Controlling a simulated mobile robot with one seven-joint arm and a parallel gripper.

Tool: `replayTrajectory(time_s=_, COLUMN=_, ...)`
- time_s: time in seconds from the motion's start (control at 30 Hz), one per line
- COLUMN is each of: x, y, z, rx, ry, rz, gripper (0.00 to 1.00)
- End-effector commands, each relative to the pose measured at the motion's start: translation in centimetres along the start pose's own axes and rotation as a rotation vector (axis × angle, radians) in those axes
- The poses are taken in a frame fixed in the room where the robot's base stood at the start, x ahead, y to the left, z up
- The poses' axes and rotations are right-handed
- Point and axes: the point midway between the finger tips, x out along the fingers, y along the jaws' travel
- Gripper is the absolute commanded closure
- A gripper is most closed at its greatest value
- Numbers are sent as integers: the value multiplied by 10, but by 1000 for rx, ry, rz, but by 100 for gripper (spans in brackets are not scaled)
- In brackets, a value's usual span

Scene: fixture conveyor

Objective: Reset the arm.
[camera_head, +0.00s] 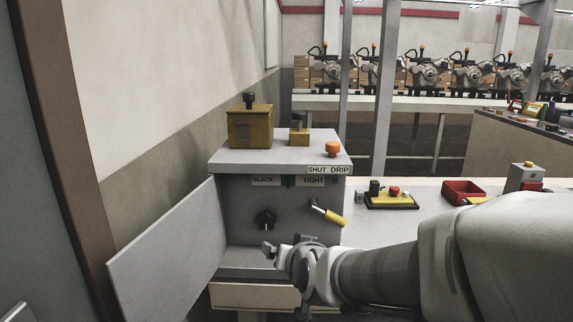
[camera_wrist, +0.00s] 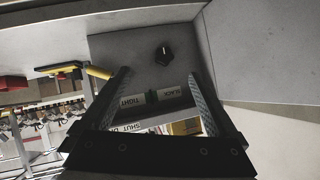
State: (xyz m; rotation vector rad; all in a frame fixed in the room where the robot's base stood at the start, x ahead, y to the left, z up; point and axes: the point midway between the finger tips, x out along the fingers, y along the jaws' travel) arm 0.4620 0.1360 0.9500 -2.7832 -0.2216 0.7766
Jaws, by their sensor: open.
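My gripper (camera_head: 272,250) is low in front of the grey control box (camera_head: 235,195), and my arm comes in from the right. In the wrist view its two fingers stand wide apart with nothing between them (camera_wrist: 158,74). A black knob (camera_head: 265,219) on the box front is just above the gripper in the head view. It also shows in the wrist view (camera_wrist: 163,53), beyond the fingertips and apart from them. A yellow-handled lever (camera_head: 328,214) slants down to the right of the knob. It also shows in the wrist view (camera_wrist: 98,72).
A hinged grey panel (camera_head: 165,250) stands open at the left. A yellow box (camera_head: 250,127) and an orange button (camera_head: 333,149) sit on top. A red tray (camera_head: 463,192) and a yellow-black button unit (camera_head: 392,199) stand on the bench at right. A wall closes the left side.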

Motion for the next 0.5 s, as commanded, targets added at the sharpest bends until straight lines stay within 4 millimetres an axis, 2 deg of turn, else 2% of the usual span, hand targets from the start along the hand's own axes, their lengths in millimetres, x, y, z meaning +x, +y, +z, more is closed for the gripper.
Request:
replayTrajectory(time_s=0.07, x=-24, y=12, z=-1, rx=-22, ry=-52, rz=13, gripper=6)
replayTrajectory(time_s=0.23, x=-77, y=40, z=14, rx=-76, ry=-193, rz=61, gripper=6)
replayTrajectory(time_s=0.5, x=-167, y=88, z=51, rx=-126, ry=-408, rz=182, gripper=6)
